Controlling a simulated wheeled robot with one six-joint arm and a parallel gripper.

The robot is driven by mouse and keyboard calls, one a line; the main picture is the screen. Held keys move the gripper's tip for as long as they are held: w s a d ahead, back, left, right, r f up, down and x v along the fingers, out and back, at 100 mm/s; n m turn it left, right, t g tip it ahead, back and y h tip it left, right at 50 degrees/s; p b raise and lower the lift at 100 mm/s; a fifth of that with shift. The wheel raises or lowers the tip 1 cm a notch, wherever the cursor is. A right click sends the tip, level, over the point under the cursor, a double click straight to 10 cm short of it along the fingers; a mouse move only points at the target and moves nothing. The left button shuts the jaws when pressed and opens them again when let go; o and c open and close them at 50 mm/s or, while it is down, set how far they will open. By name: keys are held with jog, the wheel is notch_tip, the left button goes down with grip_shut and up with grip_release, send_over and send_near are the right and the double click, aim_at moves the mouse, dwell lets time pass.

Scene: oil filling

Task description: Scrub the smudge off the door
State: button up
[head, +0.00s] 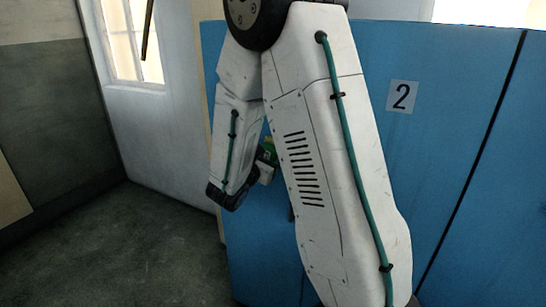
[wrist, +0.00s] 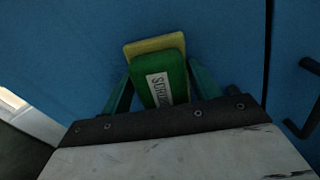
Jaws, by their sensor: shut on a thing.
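A green and yellow sponge (wrist: 160,72) with a white label is held between the teal fingers of my gripper (wrist: 162,88) in the wrist view. My gripper is shut on it. The sponge's yellow side faces the blue door (wrist: 70,50), and I cannot tell whether it touches. In the head view a bit of the green sponge (head: 269,151) shows beside my arm, in front of the blue door (head: 450,130) marked with a 2. No smudge shows in either view; my arm, gripper and sponge cover part of the door.
A black handle (wrist: 304,110) sticks out from the blue surface at the right of the wrist view. A dark vertical seam (head: 487,130) runs down the blue front. A pale door with a window (head: 150,110) stands at the left. The dark floor (head: 110,245) there is clear.

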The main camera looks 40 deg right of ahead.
jog(key=shift+w+a+r, duration=0.1)
jog(key=shift+w+a, duration=0.1)
jog(key=shift+w, duration=0.75)
jog(key=shift+c, duration=0.3)
jog(key=w+a, duration=0.2)
jog(key=w, duration=0.4)
jog(key=shift+w+a, duration=0.3)
jog(key=shift+a, duration=0.1)
jog(key=shift+v, duration=3)
jog(key=shift+v, duration=1.5)
